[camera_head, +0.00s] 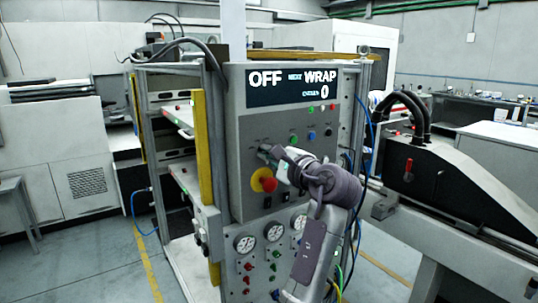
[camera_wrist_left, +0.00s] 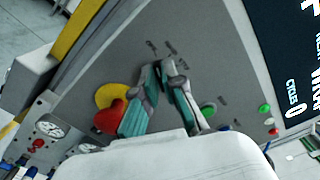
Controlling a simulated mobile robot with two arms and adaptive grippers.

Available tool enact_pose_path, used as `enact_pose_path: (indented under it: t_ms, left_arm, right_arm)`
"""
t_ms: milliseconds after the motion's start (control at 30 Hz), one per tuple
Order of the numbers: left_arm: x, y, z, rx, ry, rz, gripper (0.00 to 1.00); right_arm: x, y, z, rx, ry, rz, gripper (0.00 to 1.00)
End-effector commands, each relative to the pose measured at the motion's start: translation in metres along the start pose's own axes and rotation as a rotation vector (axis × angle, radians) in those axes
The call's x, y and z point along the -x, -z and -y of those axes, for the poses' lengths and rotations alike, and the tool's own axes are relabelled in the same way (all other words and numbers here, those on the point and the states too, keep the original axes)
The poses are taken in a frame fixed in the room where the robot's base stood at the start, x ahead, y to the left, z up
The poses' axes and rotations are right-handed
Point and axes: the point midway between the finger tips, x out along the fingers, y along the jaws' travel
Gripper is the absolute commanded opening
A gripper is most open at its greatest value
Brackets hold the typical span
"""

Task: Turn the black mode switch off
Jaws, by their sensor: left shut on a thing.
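My left gripper (camera_head: 270,154) is at the upper part of the grey control panel (camera_head: 254,99). In the left wrist view its fingertips (camera_wrist_left: 165,72) are close together at the panel face, amid small printed labels. They are shut on the black mode switch, which is mostly hidden between them; its exact angle cannot be told. The display (camera_head: 291,86) at the top of the panel reads OFF in large letters, with WRAP and a 0 to the right. My right gripper is in neither view.
A red emergency button on a yellow base (camera_head: 263,180) sits just below my gripper, close to one finger in the wrist view. Green and blue buttons (camera_head: 312,135) lie to the right. Gauges (camera_head: 274,231) fill the lower panel. A black machine (camera_head: 452,180) stands at right.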

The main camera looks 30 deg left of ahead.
Motion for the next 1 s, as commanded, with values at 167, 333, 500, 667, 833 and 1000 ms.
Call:
enact_pose_path:
  t_ms: [167,333,500,667,833,1000]
  left_arm:
    - [0.0,0.0005,-0.0012,0.03,-0.003,0.0,0.0]
    - [0.0,0.0005,-0.0012,0.036,-0.003,0.0,0.0]
    - [0.0,0.0005,-0.0013,0.036,-0.003,0.0,0.0]
    - [0.0,0.0005,-0.0014,0.035,-0.003,0.0,0.21]
    - [0.0,0.0004,-0.0009,0.035,-0.002,0.0,0.33]
    - [0.0003,0.0003,-0.0006,0.035,-0.001,0.0,0.33]
  right_arm:
    - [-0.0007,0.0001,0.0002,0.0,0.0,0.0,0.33]
    - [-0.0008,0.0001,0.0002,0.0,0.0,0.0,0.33]
    - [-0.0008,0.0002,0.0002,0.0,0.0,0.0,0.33]
    - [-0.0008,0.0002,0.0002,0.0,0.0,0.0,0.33]
    - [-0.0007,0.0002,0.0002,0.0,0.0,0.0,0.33]
    - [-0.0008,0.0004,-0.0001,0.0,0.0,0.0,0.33]
